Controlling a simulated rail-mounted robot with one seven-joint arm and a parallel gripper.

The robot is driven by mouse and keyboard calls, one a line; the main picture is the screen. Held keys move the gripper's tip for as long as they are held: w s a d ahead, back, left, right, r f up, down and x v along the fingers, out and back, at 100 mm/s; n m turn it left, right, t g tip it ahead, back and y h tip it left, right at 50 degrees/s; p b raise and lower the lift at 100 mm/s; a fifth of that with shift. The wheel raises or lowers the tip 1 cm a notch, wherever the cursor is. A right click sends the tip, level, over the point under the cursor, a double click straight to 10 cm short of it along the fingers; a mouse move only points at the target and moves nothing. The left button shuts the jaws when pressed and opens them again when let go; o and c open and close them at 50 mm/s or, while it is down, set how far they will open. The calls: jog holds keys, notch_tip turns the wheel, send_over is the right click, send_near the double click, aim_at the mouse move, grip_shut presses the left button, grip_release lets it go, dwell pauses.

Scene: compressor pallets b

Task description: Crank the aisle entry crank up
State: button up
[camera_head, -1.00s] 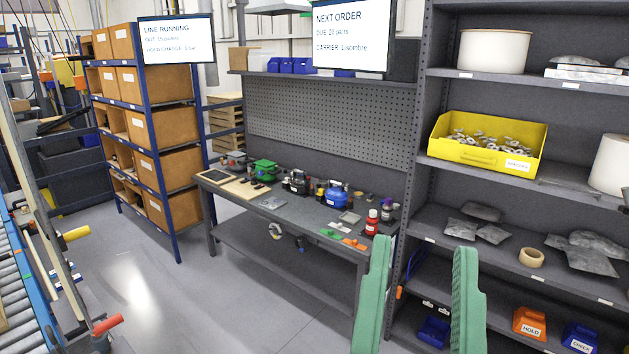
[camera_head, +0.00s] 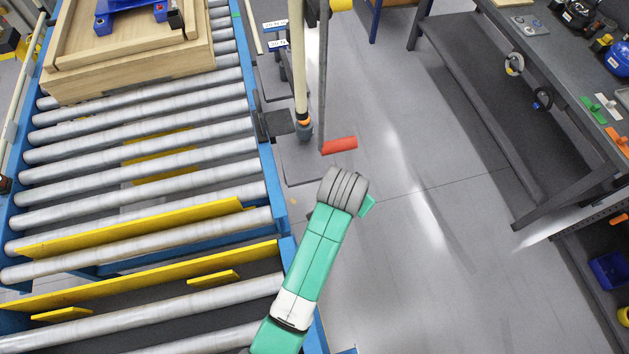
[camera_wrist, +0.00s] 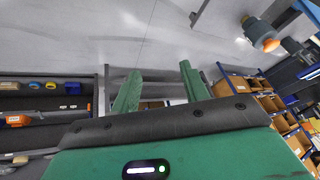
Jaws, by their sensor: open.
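A red crank handle (camera_head: 339,145) sticks out sideways beside an upright post (camera_head: 299,60) at the conveyor's right edge in the head view. A second handle, yellow (camera_head: 342,4), shows at the top edge. I cannot tell which belongs to the aisle entry crank. My arm reaches up to just below the red handle, apart from it in the picture. My gripper is mostly hidden behind my wrist there. In the wrist view my gripper (camera_wrist: 160,88) has its two green fingers apart with nothing between them. An orange-ended grey part (camera_wrist: 262,35) shows at upper right, away from the fingers.
A roller conveyor (camera_head: 140,155) with blue rails and yellow strips fills the left. A wooden pallet (camera_head: 130,75) carrying a blue part stands on it. A grey workbench (camera_head: 470,90) is at right. The floor (camera_head: 400,200) between is clear. Shelves (camera_wrist: 45,140) show in the wrist view.

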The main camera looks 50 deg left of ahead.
jog(key=s+f+g, duration=0.1)
jog(key=s+f, duration=0.2)
jog(key=f, duration=0.2)
jog(key=s+f+g+h, duration=0.1)
jog(key=s+f+g, duration=0.1)
jog(key=s+f, duration=0.2)
jog(key=s+f+g+h+b, duration=0.1)
jog(key=s+f, duration=0.3)
jog(key=f, duration=0.1)
jog(key=shift+s+a+f+g, duration=0.25)
jog(key=shift+a+f+g, duration=0.05)
jog(key=shift+a+g, duration=0.1)
notch_tip(320, 180, down, 8)
jog(key=shift+w+r+b, duration=0.1)
jog(key=shift+r+b, duration=0.05)
jog(key=shift+b, duration=0.35)
grip_shut()
